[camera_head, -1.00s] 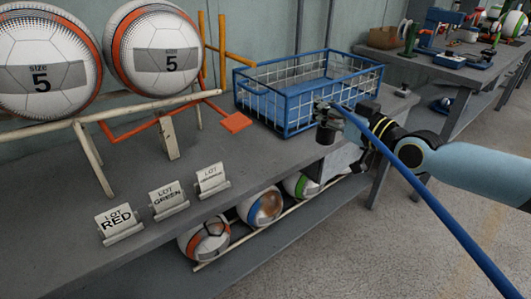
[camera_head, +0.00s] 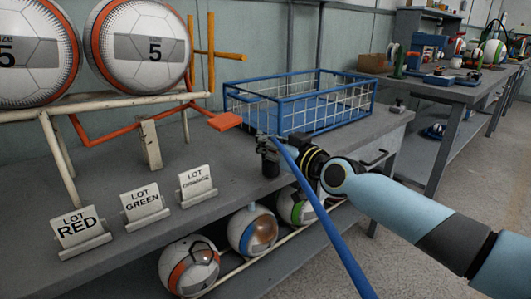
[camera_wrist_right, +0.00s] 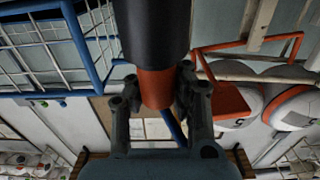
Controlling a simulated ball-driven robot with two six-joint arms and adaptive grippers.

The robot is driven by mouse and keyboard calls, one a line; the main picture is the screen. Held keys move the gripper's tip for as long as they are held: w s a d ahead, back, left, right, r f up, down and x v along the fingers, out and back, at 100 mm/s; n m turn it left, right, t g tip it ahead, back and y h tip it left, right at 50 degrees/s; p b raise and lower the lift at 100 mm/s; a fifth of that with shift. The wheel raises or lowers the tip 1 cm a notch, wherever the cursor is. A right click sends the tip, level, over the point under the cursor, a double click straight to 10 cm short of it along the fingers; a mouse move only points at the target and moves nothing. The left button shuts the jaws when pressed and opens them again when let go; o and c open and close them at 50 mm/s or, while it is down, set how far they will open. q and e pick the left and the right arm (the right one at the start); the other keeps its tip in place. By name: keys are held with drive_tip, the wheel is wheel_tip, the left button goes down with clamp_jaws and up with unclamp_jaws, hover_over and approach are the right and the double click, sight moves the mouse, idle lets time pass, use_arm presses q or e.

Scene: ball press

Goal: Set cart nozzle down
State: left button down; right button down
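My right gripper (camera_head: 267,150) is above the grey bench top, in front of the blue wire basket's near left corner. In the right wrist view my right gripper's fingers (camera_wrist_right: 155,100) are closed around the orange-brown band of the cart nozzle (camera_wrist_right: 157,85). The nozzle's thick black part lies beyond the fingers. In the head view the nozzle (camera_head: 270,168) is a small dark cylinder below the gripper; I cannot tell whether it touches the bench. A blue hose (camera_head: 325,220) runs from the gripper down to the lower right. My left gripper is not in view.
The blue wire basket (camera_head: 281,118) stands behind the gripper. Lot signs (camera_head: 143,203) stand along the bench's front left. Large soccer balls (camera_head: 140,45) rest on a rack behind them. More balls (camera_head: 252,232) sit on a lower shelf. Bare bench top lies between signs and gripper.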

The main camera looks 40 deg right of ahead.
drive_tip(key=c, duration=2)
unclamp_jaws()
drive_tip(key=shift+f, duration=0.25)
drive_tip(key=o, duration=0.7)
drive_tip(key=shift+c, duration=0.2)
drive_tip(key=shift+r, duration=0.1)
